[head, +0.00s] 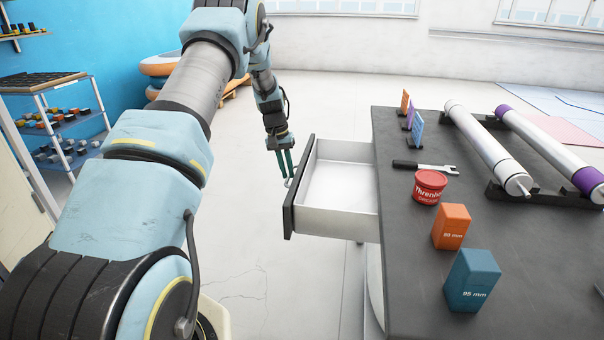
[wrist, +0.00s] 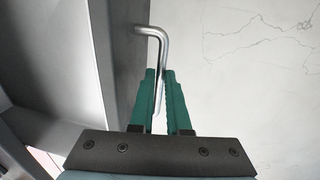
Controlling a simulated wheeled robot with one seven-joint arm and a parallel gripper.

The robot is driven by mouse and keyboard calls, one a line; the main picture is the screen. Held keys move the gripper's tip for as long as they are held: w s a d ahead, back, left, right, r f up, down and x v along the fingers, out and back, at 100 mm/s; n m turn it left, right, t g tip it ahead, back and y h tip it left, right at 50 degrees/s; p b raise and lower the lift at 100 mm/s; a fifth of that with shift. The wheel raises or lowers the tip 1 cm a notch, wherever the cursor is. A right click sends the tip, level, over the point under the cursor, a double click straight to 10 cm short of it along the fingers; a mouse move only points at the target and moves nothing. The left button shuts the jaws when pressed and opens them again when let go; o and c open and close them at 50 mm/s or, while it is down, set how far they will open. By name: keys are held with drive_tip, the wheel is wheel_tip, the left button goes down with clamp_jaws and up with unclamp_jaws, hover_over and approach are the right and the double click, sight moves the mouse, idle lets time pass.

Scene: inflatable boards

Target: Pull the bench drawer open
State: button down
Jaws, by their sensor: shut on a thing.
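The bench drawer (head: 338,180) stands out from the left side of the dark-topped bench (head: 405,285), open with its white inside showing empty. Its dark front panel (head: 294,200) faces left. My gripper (head: 287,175) is at the outer side of that panel. In the wrist view my gripper's green fingers (wrist: 161,90) are shut on the drawer's metal bar handle (wrist: 153,32), whose bent upper end shows above the fingertips. Part of the handle is hidden between the fingers.
A shelf rack (head: 62,125) stands at the left. The floor left of the drawer looks clear.

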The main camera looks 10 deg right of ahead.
drive_tip(key=shift+w+a, duration=0.15)
drive_tip(key=shift+a, duration=0.2)
drive_tip(key=c, duration=0.9)
unclamp_jaws()
drive_tip(key=r, duration=0.3)
drive_tip(key=a+r+b, duration=0.1)
drive_tip(key=r, duration=0.6)
drive_tip(key=shift+w+a+r+b, duration=0.3)
drive_tip(key=shift+w+a, duration=0.1)
